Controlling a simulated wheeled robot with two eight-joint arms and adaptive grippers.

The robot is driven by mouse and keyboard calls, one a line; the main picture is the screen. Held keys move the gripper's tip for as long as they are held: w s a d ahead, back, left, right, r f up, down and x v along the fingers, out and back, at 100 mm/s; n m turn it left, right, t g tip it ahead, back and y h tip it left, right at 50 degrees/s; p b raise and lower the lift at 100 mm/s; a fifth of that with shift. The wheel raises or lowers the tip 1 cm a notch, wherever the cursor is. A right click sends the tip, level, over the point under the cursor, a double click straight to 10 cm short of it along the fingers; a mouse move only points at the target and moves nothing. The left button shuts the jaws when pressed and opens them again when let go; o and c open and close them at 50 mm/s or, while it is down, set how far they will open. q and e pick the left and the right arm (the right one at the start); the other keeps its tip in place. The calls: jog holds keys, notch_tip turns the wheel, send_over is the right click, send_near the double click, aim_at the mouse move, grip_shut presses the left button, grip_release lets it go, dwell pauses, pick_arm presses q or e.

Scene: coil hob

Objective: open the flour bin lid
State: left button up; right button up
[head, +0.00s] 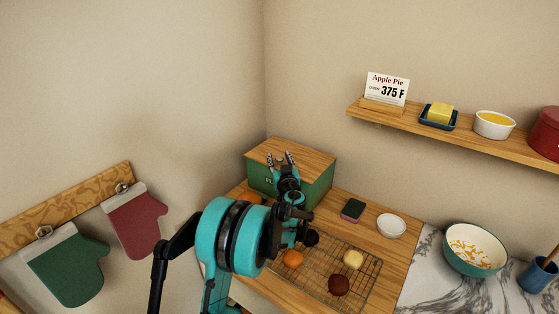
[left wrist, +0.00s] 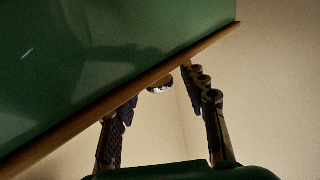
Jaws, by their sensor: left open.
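The flour bin (head: 262,183) is a green box against the back corner, with a flat wooden lid (head: 313,157) lying shut on top. In the left wrist view the bin's green wall (left wrist: 100,60) fills the upper left, and the lid's wooden edge (left wrist: 75,126) runs diagonally. My left gripper (head: 280,157) is open at the lid's front edge, overlapping the lid in the head view. In the left wrist view its fingers (left wrist: 162,115) are spread, with a small shiny round piece (left wrist: 160,86) beyond the edge between them. Contact with the lid cannot be told. My right gripper is out of view.
A wire rack (head: 363,280) with several round pieces stands in front of the bin. A shelf (head: 470,136) is on the right wall; oven mitts (head: 135,222) hang at left.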

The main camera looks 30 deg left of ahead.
pick_arm(q)
grip_shut()
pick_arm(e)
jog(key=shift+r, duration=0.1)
